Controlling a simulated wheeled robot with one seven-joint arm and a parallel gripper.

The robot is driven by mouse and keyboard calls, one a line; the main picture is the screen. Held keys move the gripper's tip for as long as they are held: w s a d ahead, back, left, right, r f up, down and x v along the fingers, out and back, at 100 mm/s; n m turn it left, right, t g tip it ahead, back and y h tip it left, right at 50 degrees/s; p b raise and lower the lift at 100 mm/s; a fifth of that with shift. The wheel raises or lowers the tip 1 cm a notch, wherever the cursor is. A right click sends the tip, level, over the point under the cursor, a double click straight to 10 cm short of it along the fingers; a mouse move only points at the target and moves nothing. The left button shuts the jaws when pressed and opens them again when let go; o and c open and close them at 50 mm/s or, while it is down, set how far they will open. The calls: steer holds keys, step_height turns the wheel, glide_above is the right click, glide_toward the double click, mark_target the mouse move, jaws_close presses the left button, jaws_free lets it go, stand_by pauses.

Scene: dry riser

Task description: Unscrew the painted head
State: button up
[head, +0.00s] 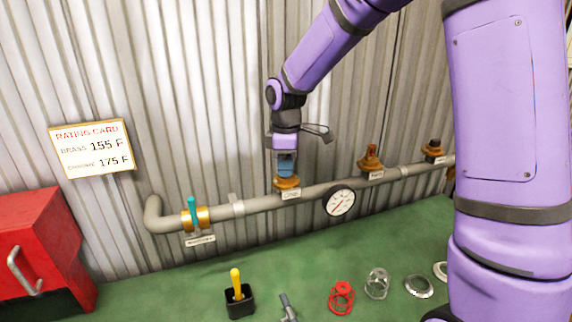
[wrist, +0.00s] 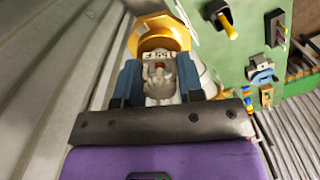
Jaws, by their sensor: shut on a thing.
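My gripper (head: 286,171) points down over the left brass outlet (head: 287,184) on the grey pipe. In the wrist view its two blue fingers are shut on a pale grey-white sprinkler head (wrist: 160,75), one finger on each side. That head looks like the painted one and stands at the brass fitting (wrist: 150,28). In the head view my fingers hide it. I cannot tell how far it is threaded in. A copper-coloured head (head: 371,158) stands on the middle outlet, and a darker piece (head: 434,145) on the right outlet.
A teal-handled valve (head: 192,212) and a gauge (head: 340,201) sit on the pipe. On the green bench (head: 185,285) lie a black holder (head: 239,301) with a yellow handle, a red guard (head: 341,297), a wire cage (head: 377,283) and round plates. A red box (head: 35,240) stands left; corrugated wall behind.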

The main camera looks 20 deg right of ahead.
steer(key=n, duration=0.5)
steer(key=shift+n, duration=0.4)
steer(key=shift+o, duration=0.8)
steer(key=shift+c, duration=0.9)
steer(key=shift+r, duration=1.55)
steer(key=shift+r, duration=2.45)
